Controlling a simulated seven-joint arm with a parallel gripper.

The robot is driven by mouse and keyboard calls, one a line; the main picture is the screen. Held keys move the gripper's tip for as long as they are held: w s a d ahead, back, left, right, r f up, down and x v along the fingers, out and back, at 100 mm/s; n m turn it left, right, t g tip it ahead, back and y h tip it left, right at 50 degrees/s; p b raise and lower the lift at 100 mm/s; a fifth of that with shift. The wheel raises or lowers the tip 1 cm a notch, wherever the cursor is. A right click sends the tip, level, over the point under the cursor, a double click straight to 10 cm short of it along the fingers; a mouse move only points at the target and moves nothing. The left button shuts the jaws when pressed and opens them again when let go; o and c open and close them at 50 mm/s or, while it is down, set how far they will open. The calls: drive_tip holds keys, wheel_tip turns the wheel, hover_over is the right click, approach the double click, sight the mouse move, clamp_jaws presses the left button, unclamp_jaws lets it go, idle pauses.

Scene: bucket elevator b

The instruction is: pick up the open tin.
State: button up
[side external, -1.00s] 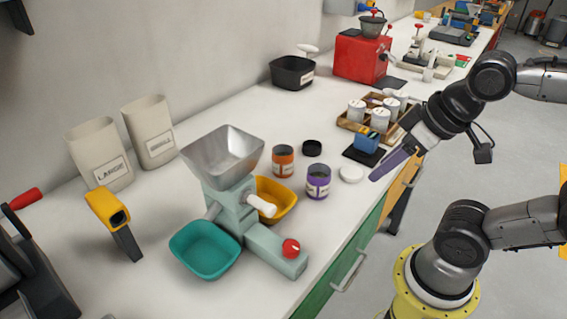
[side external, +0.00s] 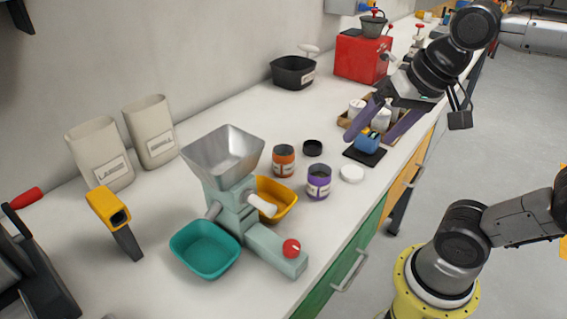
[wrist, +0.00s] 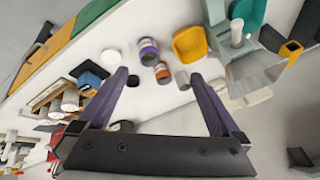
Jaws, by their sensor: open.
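Two tins stand on the white counter, one with an orange label (side external: 283,162) and one with a purple label (side external: 318,184). Both tops look dark, and I cannot tell surely which is open. A black lid (side external: 312,148) and a white lid (side external: 351,174) lie near them. My gripper (side external: 366,143) is open and empty, above the counter to the right of the tins. In the wrist view, the orange-labelled tin (wrist: 162,75) shows between the spread purple fingers (wrist: 158,82), and the purple-labelled tin (wrist: 148,50) shows just beyond. A small grey cylinder (wrist: 183,80) shows beside them.
A teal machine (side external: 232,205) with a metal hopper, a yellow bin (side external: 283,200) and a teal bin (side external: 205,247) stand left of the tins. A blue device (side external: 367,141) and a wooden tray (side external: 349,124) of white containers are under my gripper. A black bin (side external: 291,72) stands behind.

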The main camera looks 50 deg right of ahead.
drive_tip(key=w+d+r+m+g, duration=0.1)
drive_tip(key=w+r+m+g, duration=0.15)
drive_tip(key=w+m, duration=0.55)
drive_tip(key=m+g, duration=0.2)
drive_tip(key=m, duration=0.1)
hover_over(283, 160)
drive_tip(key=w+d, duration=0.1)
drive_tip(key=d, duration=0.2)
wheel_tip(283, 160, down, 8)
drive_tip(key=shift+g, duration=0.45)
drive_tip(key=f, duration=1.1)
drive_tip(key=shift+w+d+f, duration=0.1)
drive_tip(key=shift+w+f, duration=0.1)
drive_tip(key=shift+w, duration=0.05)
drive_tip(key=shift+w+a+f, duration=0.1)
drive_tip(key=shift+a+f, duration=0.15)
drive_tip(key=shift+f, duration=1.15)
drive_tip(key=shift+a+f, duration=0.2)
drive_tip(key=shift+f, duration=1.2)
drive_tip(key=shift+c, duration=0.3)
drive_tip(key=shift+r, duration=0.1)
clamp_jaws()
